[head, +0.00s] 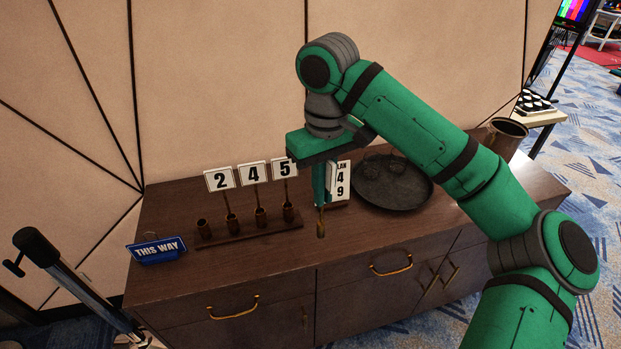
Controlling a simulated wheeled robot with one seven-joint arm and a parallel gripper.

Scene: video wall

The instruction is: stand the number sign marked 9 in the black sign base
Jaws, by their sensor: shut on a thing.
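A dark sign base (240,236) lies on the cabinet top with several brown cups in a row. Number signs 2 (220,180), 4 (254,172) and 5 (284,168) stand upright in its cups. The leftmost cup (203,227) is empty. My gripper (321,198) points down to the right of the base. It is shut on a thin brown stick (321,224), whose lower end shows below the fingers. No number plate on this stick can be made out; my gripper may hide it.
A white card (342,182) reading "LAN", 4 and 9 stands just behind my gripper. A dark round tray (393,200) is to its right. A blue THIS WAY sign (158,250) is at the left end. The cabinet's front strip (245,263) is clear.

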